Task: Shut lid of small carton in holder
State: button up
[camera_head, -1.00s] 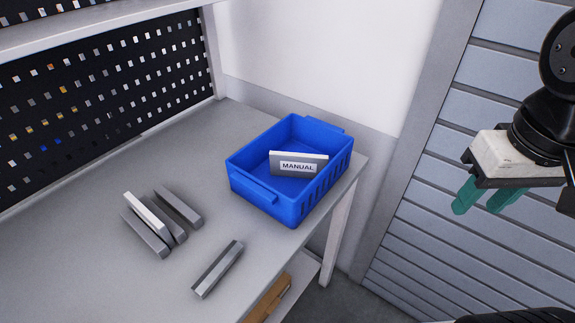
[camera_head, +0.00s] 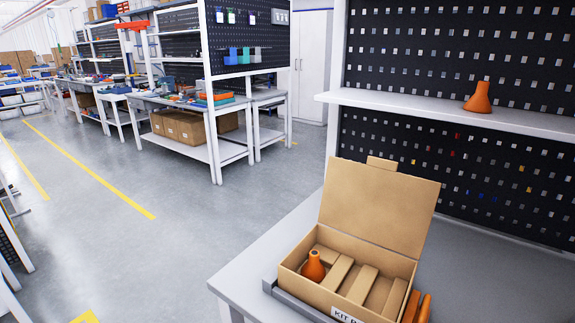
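The small brown carton (camera_head: 322,296) stands open on the table at the lower right of the head view. Its lid (camera_head: 380,207) is raised, leaning slightly back, with a tuck flap (camera_head: 382,163) at its top edge. The carton sits in a low grey holder (camera_head: 290,305), seen along the front left. An orange flask-shaped part (camera_head: 313,267) stands in the left compartment; cardboard dividers fill the rest. A label on the front is cut off by the picture's edge. My gripper is not in view.
Orange pieces (camera_head: 424,308) show right of the carton, partly cut off. Another orange flask-shaped part (camera_head: 478,98) stands on the shelf (camera_head: 450,115) above the table (camera_head: 250,268). A black perforated panel rises behind. Open floor (camera_head: 130,200) lies to the left.

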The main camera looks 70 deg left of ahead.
aim_at(373, 202)
jog(key=u, duration=0.3)
jog(key=k, duration=0.7)
jog(key=u, duration=0.8)
jog(key=i, duration=1)
jog(key=u, duration=0.7)
